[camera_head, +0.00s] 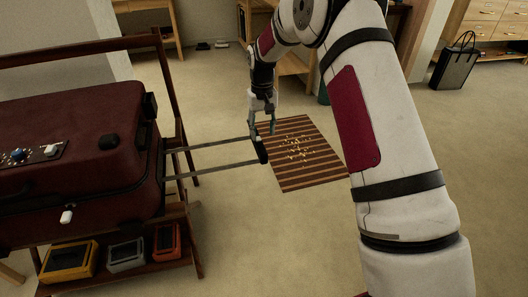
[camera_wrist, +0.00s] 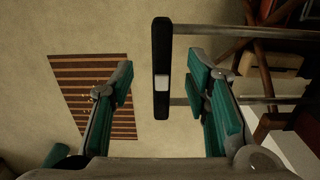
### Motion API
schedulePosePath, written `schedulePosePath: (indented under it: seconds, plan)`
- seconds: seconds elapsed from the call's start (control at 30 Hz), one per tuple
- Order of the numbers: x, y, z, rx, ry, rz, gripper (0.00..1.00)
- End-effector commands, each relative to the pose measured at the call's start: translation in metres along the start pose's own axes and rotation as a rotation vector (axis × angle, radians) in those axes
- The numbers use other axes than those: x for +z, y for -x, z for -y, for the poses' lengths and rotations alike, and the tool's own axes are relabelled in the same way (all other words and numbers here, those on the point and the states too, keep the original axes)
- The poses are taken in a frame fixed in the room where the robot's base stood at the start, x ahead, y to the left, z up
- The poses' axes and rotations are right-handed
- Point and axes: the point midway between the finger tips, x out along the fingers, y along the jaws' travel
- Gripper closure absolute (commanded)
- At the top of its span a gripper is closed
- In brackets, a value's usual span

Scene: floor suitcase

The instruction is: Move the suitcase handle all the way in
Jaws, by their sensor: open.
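A dark red suitcase (camera_head: 80,150) lies on a wooden rack at the left of the head view. Its handle is drawn out to the right on two metal rods (camera_head: 212,158), ending in a black grip bar (camera_head: 261,149). In the wrist view the grip bar (camera_wrist: 161,70) stands between the two fingers, nearer the right one, with the rods (camera_wrist: 240,32) running right. My gripper (camera_head: 262,127) is at the grip bar in the head view. In the wrist view my gripper (camera_wrist: 165,88) is open, its teal pads apart. I cannot tell whether a finger touches the bar.
A brown striped mat (camera_head: 305,155) with small yellow marks lies on the floor beyond the handle. The wooden rack (camera_head: 185,235) holds several small boxes on its lower shelf. A black bag (camera_head: 456,64) stands far right. Pale floor is open around the handle.

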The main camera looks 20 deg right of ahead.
Motion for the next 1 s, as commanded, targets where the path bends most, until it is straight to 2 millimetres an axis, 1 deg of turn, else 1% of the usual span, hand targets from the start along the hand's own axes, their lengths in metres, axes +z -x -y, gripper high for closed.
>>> schedulePosePath:
  seconds: [0.03, 0.2, 0.4, 0.6, 0.87, 0.9, 0.97, 1.0]
  plan:
    - [0.000, -0.014, 0.000, 0.000, 0.000, 0.002, 0.57]
    - [0.000, -0.046, 0.000, -0.001, 0.000, 0.001, 0.57]
    - [0.000, -0.074, 0.000, -0.001, 0.000, 0.001, 0.57]
    - [0.000, -0.085, 0.000, -0.001, 0.000, -0.001, 0.57]
    - [0.000, -0.086, 0.000, -0.001, 0.000, -0.001, 0.57]
    - [0.000, -0.086, 0.000, -0.001, 0.000, -0.001, 0.59]
    - [0.000, -0.086, 0.000, -0.001, 0.000, -0.001, 0.73]
    - [0.000, -0.086, 0.000, -0.001, 0.000, -0.001, 0.82]
